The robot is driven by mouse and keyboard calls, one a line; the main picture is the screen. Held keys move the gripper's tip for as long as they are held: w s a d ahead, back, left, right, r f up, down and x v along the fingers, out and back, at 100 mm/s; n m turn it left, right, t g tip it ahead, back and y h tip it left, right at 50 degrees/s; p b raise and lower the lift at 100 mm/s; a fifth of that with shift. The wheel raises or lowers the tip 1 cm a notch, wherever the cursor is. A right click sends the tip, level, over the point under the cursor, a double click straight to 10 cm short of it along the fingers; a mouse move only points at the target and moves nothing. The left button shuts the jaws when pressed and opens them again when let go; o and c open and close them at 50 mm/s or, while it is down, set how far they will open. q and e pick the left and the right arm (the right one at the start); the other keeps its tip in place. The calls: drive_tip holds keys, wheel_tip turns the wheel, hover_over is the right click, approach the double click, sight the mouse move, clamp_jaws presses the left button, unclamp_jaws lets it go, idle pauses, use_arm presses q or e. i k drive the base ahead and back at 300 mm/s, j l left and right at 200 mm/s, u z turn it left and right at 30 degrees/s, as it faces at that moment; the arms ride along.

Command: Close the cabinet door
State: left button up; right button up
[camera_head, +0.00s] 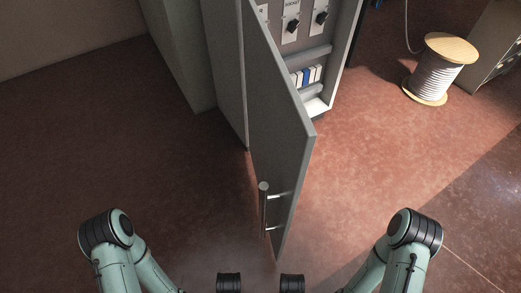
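The grey cabinet door (278,130) stands wide open, swung out toward me in the middle of the view. Its vertical bar handle (263,210) is on the door's left face near the free edge. The open cabinet (318,75) is behind it, with dark knobs and a row of small white and blue parts inside. My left arm comes in at the lower left and my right arm at the lower right. Both bend down toward the bottom edge, near the door's lower end. Neither gripper's fingers can be seen, and no contact with the door shows.
A wooden cable spool (437,70) with pale cable stands on the floor at the upper right. A shelf unit (497,45) is at the far right edge. A wall (70,35) is at the upper left. The reddish floor is clear on both sides of the door.

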sight(282, 135)
drive_tip(key=i+j+z, duration=0.2)
drive_tip(key=j, duration=0.55)
drive_tip(key=j+z, duration=0.15)
drive_tip(key=j, duration=0.55)
drive_tip(key=l, duration=0.25)
